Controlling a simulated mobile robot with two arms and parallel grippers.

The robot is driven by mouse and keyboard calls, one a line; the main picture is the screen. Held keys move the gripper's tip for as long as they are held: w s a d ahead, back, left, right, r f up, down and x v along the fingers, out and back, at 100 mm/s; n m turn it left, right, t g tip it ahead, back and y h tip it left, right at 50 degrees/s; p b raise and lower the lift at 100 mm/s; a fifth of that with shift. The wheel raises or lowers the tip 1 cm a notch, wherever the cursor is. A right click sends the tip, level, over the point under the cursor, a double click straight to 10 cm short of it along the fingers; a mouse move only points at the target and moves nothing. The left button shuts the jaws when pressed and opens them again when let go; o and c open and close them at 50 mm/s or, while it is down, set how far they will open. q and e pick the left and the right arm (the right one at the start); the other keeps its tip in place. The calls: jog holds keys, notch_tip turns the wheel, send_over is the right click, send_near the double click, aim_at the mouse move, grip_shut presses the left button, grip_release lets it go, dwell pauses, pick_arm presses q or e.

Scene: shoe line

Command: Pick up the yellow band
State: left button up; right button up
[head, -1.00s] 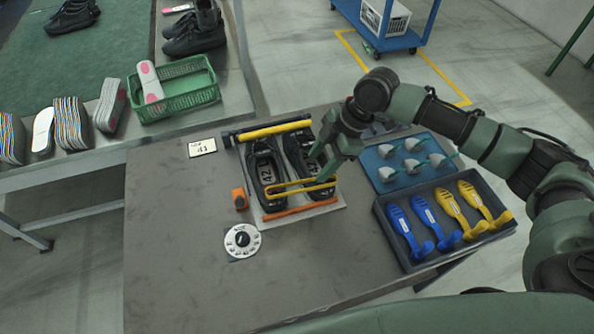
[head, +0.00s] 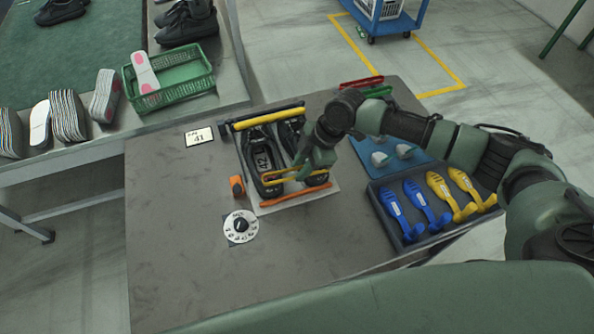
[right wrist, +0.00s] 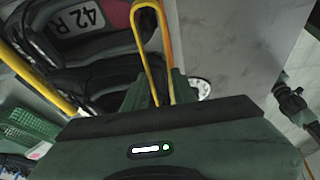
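The yellow band (head: 276,178) is a narrow loop lying across the front ends of two dark shoes; I cannot tell whether it touches them. The left shoe (head: 264,158) is labelled 42; the other (head: 291,130) is partly hidden by my arm. My right gripper (head: 311,172) is at the band's right part, over the right shoe. In the right wrist view, the band (right wrist: 138,32) runs down between the fingers (right wrist: 162,80). Its two sides draw together there, and the fingers appear shut on it. My left gripper is out of view.
A yellow bar (head: 270,117) and an orange bar (head: 295,194) flank the shoes. An orange block (head: 237,187) and a round dial (head: 240,227) are to the left. A dark tray (head: 399,240) of blue and yellow pieces is at right.

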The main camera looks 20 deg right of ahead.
grip_shut()
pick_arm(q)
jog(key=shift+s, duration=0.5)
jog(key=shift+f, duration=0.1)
pick_arm(e)
jog(key=shift+r, duration=0.15)
